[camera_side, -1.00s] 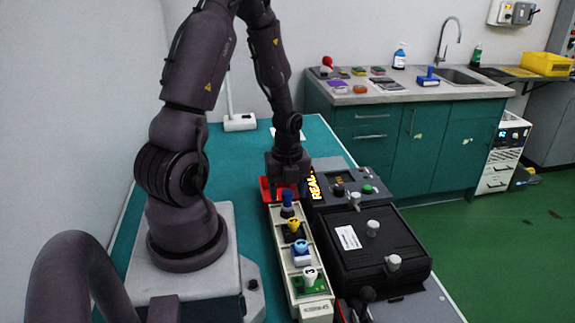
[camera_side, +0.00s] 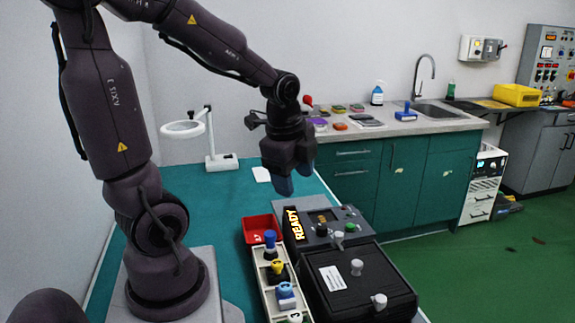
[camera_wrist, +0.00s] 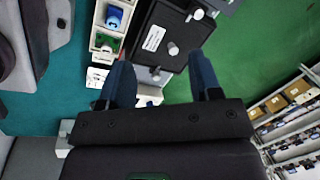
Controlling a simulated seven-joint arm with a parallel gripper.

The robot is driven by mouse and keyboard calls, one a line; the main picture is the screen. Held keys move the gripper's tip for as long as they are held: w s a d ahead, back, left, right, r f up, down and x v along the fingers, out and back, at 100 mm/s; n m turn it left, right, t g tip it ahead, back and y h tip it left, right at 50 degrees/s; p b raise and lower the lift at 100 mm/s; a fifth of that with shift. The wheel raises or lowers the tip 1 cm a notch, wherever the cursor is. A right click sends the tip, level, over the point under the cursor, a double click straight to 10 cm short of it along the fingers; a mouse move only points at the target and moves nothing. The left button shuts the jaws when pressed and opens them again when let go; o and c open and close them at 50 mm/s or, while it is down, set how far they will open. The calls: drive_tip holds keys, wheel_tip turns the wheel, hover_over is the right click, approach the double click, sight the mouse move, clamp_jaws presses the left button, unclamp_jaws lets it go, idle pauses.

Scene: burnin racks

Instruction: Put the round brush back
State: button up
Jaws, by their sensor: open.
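I cannot make out a round brush for certain in either view. My gripper (camera_side: 283,186) hangs in the air above the teal bench, behind the red bin (camera_side: 250,232), its blue fingers pointing down. In the wrist view my gripper (camera_wrist: 162,80) has its two blue fingers wide apart, with nothing held between them. A pale rack (camera_side: 262,293) holds several pieces with blue, yellow and white tops.
A black lidded box (camera_side: 340,283) with grey knobs stands right of the rack. Behind it is a panel with a lit READY sign (camera_side: 292,224). A magnifier lamp (camera_side: 212,140) stands at the back. The sink counter (camera_side: 440,122) holds small coloured items and bottles.

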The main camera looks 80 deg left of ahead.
drive_tip(key=s+d+r+n+t+h, duration=0.1)
drive_tip(key=s+d+r+n+t, duration=0.2)
drive_tip(key=d+r+n, duration=0.4)
drive_tip(key=d+n, duration=0.3)
drive_tip(key=d, duration=0.1)
drive_tip(key=shift+s+r+t, duration=0.3)
drive_tip(key=shift+s+r, duration=0.05)
drive_tip(key=shift+r, duration=0.05)
idle(1.2)
